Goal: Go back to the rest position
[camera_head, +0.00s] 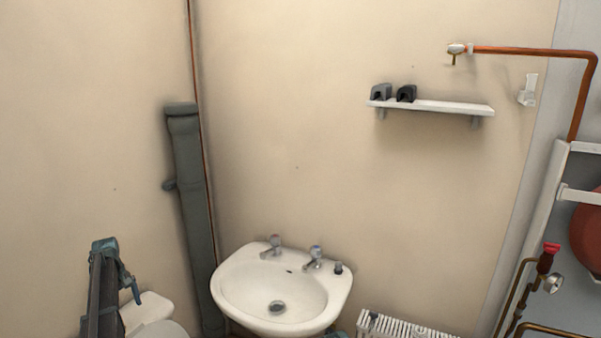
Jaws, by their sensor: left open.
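My left gripper (118,272) shows at the lower left, dark with blue-grey parts. It is open, and I see nothing held in it. It appears in front of the wall and beside the white toilet (152,314), which it partly hides. I cannot tell how far it is from the toilet. My right gripper does not show clearly in this view.
A white washbasin (230,290) with two taps is at the bottom middle. A grey waste pipe (188,160) runs down the wall. A shelf (440,106) holds two dark items. A white radiator (400,328), copper pipes and a red-handled valve (547,258) are right.

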